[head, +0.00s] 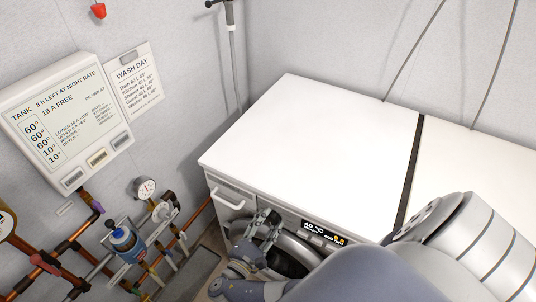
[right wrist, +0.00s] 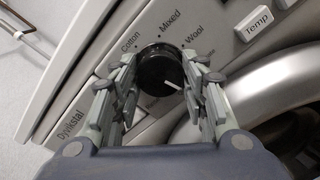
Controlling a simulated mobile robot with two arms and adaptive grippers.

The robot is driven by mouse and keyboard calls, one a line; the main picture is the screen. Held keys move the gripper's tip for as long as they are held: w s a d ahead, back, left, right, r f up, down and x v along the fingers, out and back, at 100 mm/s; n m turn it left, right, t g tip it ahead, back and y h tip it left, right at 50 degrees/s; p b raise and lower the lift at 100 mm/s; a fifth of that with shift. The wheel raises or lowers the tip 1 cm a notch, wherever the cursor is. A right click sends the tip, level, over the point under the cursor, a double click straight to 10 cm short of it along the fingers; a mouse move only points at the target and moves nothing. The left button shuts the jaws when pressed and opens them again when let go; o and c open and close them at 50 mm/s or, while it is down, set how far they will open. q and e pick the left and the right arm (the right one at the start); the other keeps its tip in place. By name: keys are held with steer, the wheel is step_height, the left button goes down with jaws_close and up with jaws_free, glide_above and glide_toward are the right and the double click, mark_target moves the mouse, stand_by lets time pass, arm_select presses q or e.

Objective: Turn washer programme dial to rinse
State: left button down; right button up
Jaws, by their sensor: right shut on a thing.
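The washer (head: 290,225) stands under the white worktop, and its front shows only in part in the head view. My right gripper (head: 263,225) is at the washer's front panel, left of the lit display (head: 324,233). In the right wrist view, the right gripper (right wrist: 161,73) has its fingers on either side of the black programme dial (right wrist: 158,62) and is shut on it. The dial's white pointer line slants to the picture's lower right, below the "Wool" label. "Cotton", "Mixed" and "Wool" are readable around the dial; no "rinse" label can be read, and fingers hide part of the ring.
A "Temp" button (right wrist: 254,24) sits right of the dial, above the round door rim (right wrist: 275,85). A drawer (head: 231,195) is at the washer's left. The white worktop (head: 320,135) is clear.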

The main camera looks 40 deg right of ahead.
steer(key=m+b, duration=0.1)
steer(key=m, duration=0.2)
steer(key=shift+f+m+b, duration=0.2)
steer(key=shift+m+b, duration=0.15)
steer(key=shift+m, duration=0.05)
steer(key=m+b, duration=0.1)
steer(key=m, duration=0.1)
steer(key=shift+m+b, duration=0.3)
steer(key=shift+b, duration=0.05)
steer(key=m+b, duration=0.2)
steer(key=m, duration=0.1)
steer(key=shift+m+b, duration=0.3)
steer(key=shift+m, duration=0.1)
steer(key=shift+r+m+b, duration=0.15)
steer(key=shift+m+b, duration=0.2)
steer(key=shift+m, duration=0.25)
steer(key=o, duration=1.1)
steer(key=shift+r, duration=0.1)
steer(key=shift+c, duration=0.2)
steer(key=shift+a, duration=0.15)
